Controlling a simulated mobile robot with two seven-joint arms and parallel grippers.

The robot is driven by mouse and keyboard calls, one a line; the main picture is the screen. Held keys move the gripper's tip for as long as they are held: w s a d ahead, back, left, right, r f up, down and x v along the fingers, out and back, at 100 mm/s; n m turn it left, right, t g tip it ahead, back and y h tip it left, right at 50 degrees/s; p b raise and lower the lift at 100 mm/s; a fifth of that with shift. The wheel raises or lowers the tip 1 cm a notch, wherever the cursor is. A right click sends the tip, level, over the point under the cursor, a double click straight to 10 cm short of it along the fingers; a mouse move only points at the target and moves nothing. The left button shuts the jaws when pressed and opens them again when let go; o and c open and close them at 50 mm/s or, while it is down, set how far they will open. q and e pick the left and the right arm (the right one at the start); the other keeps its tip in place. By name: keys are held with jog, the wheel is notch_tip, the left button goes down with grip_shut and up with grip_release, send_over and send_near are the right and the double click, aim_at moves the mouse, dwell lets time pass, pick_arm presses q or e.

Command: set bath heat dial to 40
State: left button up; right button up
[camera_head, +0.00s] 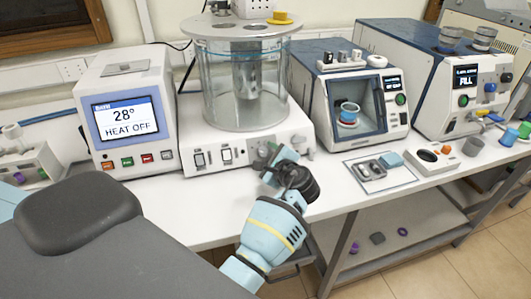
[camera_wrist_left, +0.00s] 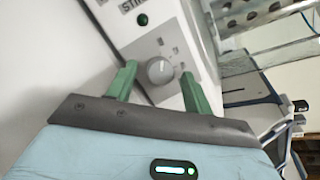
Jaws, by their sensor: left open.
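The dial is a round grey knob (camera_wrist_left: 159,70) on the bath's light front panel in the left wrist view, with small markings around it. My left gripper (camera_wrist_left: 157,76) is open, with one green finger on each side of the knob; I cannot tell whether they touch it. In the head view my left gripper (camera_head: 271,167) is at the right front of the bath base (camera_head: 215,170) and covers much of the dial area. The glass bath (camera_head: 222,95) stands on this base. The screen (camera_head: 125,119) on the box to its left reads 28° and HEAT OFF.
Two switches (camera_head: 213,157) sit on the base left of my gripper. A blue and white device (camera_head: 350,100) stands to the right, with a small tray (camera_head: 380,172) in front. The white bench front (camera_head: 215,215) is clear left of my arm.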

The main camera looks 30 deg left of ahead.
pick_arm(q)
jog(key=shift+d+r, duration=0.1)
jog(key=c, duration=1)
jog(key=shift+o, duration=0.2)
